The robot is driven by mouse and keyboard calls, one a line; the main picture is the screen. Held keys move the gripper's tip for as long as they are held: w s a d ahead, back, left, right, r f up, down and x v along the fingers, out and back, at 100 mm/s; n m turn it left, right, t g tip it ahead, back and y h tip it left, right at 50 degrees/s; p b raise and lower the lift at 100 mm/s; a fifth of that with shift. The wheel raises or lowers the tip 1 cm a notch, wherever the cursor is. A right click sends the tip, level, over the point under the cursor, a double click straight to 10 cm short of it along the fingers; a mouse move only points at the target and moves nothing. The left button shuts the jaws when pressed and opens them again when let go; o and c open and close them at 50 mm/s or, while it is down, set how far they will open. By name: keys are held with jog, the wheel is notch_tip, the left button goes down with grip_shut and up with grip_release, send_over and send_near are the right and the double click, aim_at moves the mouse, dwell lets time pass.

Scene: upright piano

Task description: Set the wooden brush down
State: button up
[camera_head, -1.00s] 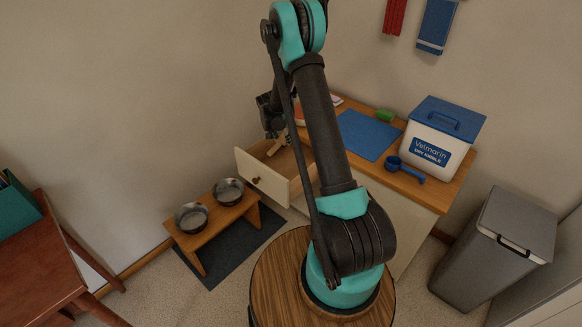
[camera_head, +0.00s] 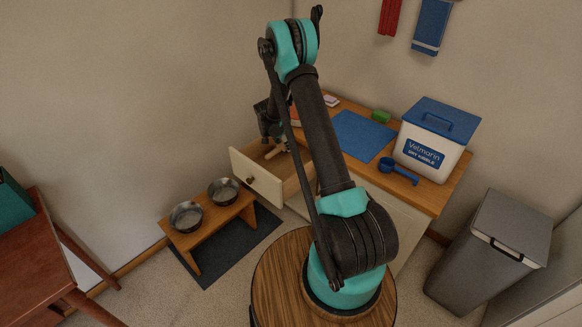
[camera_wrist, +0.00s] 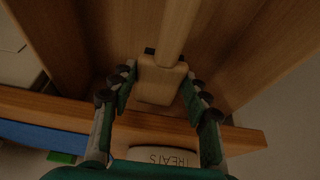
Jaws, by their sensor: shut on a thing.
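The wooden brush (camera_wrist: 162,80) is pale, with a block-shaped body and a long handle running to the top of the wrist view. My gripper (camera_wrist: 157,90) is shut on its body, with one dark green finger on each side. The brush is over or inside the open drawer (camera_wrist: 120,40); I cannot tell whether it touches the drawer floor. In the head view, the brush handle (camera_head: 275,152) shows as a small pale piece in the drawer opening (camera_head: 256,180). My gripper is partly hidden there behind my arm.
The counter (camera_head: 440,195) above the drawer holds a blue mat (camera_head: 361,136), a blue scoop (camera_head: 398,171), a kibble bin (camera_head: 432,140) and a green block (camera_head: 381,116). A white container marked TREATS (camera_wrist: 160,156) is near my gripper. A bowl stand (camera_head: 211,220) is below left.

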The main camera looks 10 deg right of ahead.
jog(key=f, duration=0.2)
jog(key=d+f, duration=0.1)
jog(key=f, duration=0.2)
jog(key=shift+f, duration=2.6)
jog(key=shift+f, duration=0.15)
jog(key=o, duration=1.2)
